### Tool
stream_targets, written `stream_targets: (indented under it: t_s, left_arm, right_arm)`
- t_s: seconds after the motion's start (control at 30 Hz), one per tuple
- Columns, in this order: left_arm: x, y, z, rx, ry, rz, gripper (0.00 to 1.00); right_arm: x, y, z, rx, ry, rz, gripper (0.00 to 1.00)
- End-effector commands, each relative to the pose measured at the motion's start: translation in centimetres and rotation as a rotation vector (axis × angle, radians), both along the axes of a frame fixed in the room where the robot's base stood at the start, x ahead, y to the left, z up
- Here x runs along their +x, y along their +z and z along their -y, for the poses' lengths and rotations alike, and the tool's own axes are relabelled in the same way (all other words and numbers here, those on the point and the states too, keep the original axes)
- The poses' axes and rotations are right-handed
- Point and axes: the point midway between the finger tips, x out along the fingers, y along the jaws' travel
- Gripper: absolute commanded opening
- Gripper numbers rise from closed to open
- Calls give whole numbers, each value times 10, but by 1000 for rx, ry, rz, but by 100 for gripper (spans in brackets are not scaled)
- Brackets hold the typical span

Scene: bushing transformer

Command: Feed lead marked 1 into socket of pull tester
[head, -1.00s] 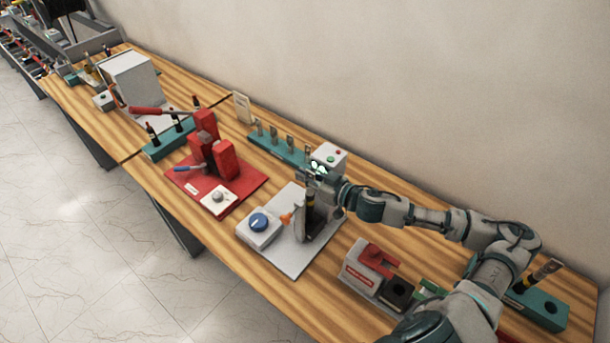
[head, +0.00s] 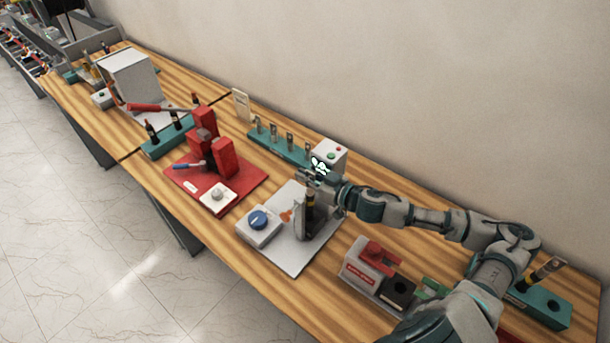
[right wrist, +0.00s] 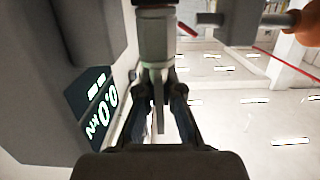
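The pull tester stands on a grey base plate (head: 290,258), with a blue-knobbed box (head: 258,221) and an orange-tipped lever (head: 286,215). Its lit display (right wrist: 102,105) shows at left in the right wrist view. My right gripper (head: 320,177) is over the tester's upright. In the right wrist view my right fingers (right wrist: 157,95) close around the grey metal end of a lead (right wrist: 157,40). My left gripper is out of view.
A teal rack (head: 270,147) with several upright metal pieces and a white button box (head: 330,153) stand behind. A red press (head: 222,160) is to the left. A grey and red device (head: 367,262) stands to the right, near my arm.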

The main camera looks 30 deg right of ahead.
Motion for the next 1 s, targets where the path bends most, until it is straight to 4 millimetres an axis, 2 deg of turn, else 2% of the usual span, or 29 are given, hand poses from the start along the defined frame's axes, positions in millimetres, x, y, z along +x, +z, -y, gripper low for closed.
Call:
stream_targets:
  t_s: [1.0]
  left_arm:
    - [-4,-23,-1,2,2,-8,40]
  right_arm:
    - [0,-25,0,0,0,2,0]
